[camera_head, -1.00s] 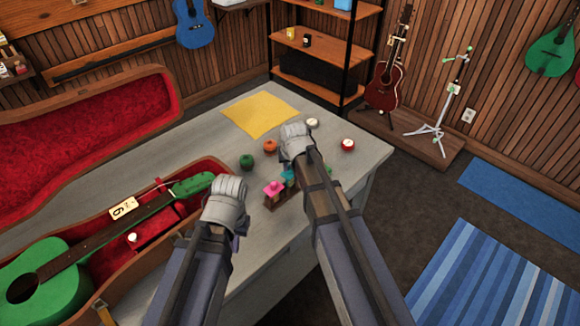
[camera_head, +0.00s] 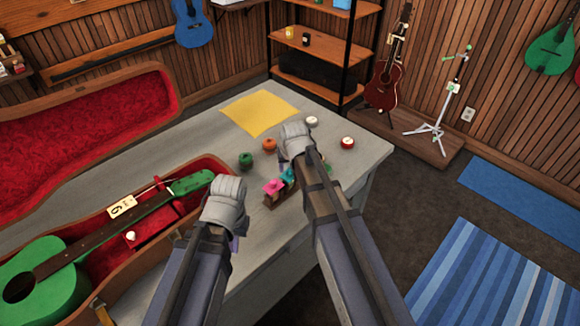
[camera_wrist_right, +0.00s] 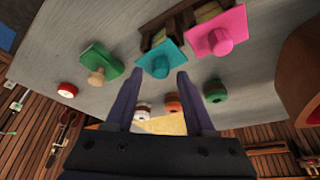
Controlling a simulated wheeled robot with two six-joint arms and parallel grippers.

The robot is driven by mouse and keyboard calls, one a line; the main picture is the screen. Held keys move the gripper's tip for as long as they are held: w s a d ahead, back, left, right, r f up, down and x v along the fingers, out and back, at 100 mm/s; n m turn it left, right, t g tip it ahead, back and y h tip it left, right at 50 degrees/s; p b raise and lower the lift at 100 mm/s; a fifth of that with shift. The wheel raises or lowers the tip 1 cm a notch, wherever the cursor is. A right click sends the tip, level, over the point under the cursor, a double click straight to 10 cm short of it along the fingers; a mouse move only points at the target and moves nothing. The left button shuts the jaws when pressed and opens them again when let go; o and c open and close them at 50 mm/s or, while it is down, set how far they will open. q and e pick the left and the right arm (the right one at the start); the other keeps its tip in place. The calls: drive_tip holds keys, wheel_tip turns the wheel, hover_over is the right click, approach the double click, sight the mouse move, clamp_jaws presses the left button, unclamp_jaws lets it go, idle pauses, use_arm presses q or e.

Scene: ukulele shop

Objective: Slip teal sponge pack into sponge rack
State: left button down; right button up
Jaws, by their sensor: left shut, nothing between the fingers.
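The teal sponge pack (camera_wrist_right: 153,62), a flat square with a round knob, lies just past my right fingertips in the right wrist view; it is partly hidden behind my right arm in the head view. My right gripper (camera_wrist_right: 161,76) is open, its fingers apart on either side of the knob. The brown wooden sponge rack (camera_wrist_right: 150,32) is right behind the teal pack. I cannot tell whether the pack is seated in a slot. A pink pack (camera_wrist_right: 215,42) is at the rack beside it. My left gripper (camera_head: 228,188) is shut and empty, left of the rack.
A green pack with a pale knob (camera_wrist_right: 98,64) lies apart from the rack. Several small round items, green (camera_head: 245,160), orange (camera_head: 269,145) and red (camera_head: 347,142), stand on the table near a yellow cloth (camera_head: 258,112). An open ukulele case (camera_head: 160,245) is at left.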

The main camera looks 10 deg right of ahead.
drive_tip(key=shift+r, duration=0.1)
drive_tip(key=p+v, duration=0.7)
drive_tip(key=shift+s+r, duration=0.15)
drive_tip(key=shift+r, duration=0.2)
drive_tip(key=s+a+n+g, duration=0.1)
drive_tip(key=s+a, duration=0.1)
drive_tip(key=s, duration=0.5)
drive_tip(key=s+a+f+n+g, duration=0.1)
drive_tip(key=s+a+n+g, duration=0.1)
drive_tip(key=s, duration=0.5)
drive_tip(key=s+a+n+g+h, duration=0.1)
drive_tip(key=s+a+g, duration=0.1)
drive_tip(key=s+a, duration=0.2)
drive_tip(key=shift+s+f+n, duration=0.15)
drive_tip(key=shift+s, duration=0.65)
drive_tip(key=shift+s+f+n, duration=0.15)
drive_tip(key=shift+s, duration=0.65)
drive_tip(key=shift+d, duration=0.15)
